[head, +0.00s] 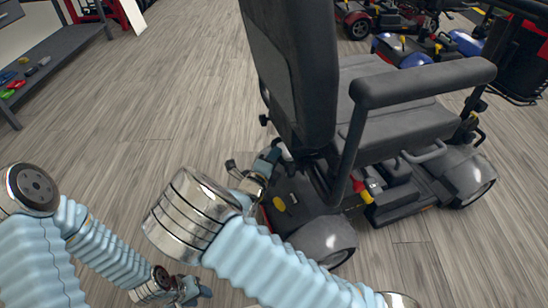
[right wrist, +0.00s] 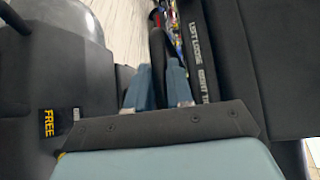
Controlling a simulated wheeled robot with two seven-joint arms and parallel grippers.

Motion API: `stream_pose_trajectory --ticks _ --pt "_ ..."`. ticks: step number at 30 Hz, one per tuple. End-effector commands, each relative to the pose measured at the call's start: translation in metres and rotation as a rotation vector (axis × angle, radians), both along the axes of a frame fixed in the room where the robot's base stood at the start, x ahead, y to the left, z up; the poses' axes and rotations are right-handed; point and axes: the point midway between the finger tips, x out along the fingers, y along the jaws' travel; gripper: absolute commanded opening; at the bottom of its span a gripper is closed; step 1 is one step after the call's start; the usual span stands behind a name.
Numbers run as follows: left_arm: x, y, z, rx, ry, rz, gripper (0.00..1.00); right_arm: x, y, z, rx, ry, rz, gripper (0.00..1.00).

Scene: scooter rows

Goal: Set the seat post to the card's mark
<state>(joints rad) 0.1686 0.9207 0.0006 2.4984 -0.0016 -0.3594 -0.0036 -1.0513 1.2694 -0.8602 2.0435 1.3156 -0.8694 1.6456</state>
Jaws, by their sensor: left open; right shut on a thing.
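The grey mobility scooter (head: 325,237) stands at centre right with its black seat (head: 405,122) above the rear body. The seat post is mostly hidden under the seat in the head view. My right gripper (head: 273,155) is low behind the seat back. In the right wrist view, its blue fingers (right wrist: 160,80) are shut on a narrow dark part (right wrist: 157,50) with some red at its far end; I cannot tell exactly which part. Beside it is a dark strip with white lettering (right wrist: 198,55). My left gripper (head: 190,291) is open and empty, low over the floor. I cannot make out the card.
A yellow "FREE" label (right wrist: 48,122) is on the scooter body. A red and yellow part (head: 362,190) sits under the seat. A grey bench (head: 52,58) with small coloured items stands at upper left. More scooters (head: 415,48) stand behind. The floor at left is clear.

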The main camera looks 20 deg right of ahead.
Motion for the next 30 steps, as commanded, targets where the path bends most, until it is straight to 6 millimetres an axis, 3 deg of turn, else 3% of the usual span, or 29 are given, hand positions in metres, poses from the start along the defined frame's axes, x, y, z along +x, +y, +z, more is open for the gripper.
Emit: stream_pose_trajectory --ticks 1,6,17,18,20,30 --pt "0.000 0.001 -0.023 0.001 0.000 0.002 0.43 -0.001 0.000 -0.026 0.006 0.009 0.000 0.00" --pt "0.000 -0.001 -0.048 -0.005 0.005 -0.001 0.43 -0.001 0.000 -0.051 0.004 0.010 -0.001 0.00" --pt "-0.001 -0.002 -0.048 -0.008 0.007 -0.003 0.43 -0.002 0.001 -0.053 0.005 0.014 0.001 0.00" --pt "-0.001 -0.002 -0.048 -0.008 0.007 -0.003 0.43 -0.002 0.001 -0.053 0.005 0.014 0.001 0.23" --pt "-0.001 -0.002 -0.048 -0.008 0.007 -0.003 0.43 -0.002 0.001 -0.053 0.003 0.014 0.001 0.32" --pt "-0.001 -0.002 -0.048 -0.008 0.007 -0.003 0.43 -0.001 0.000 -0.050 0.001 0.008 0.000 0.32"
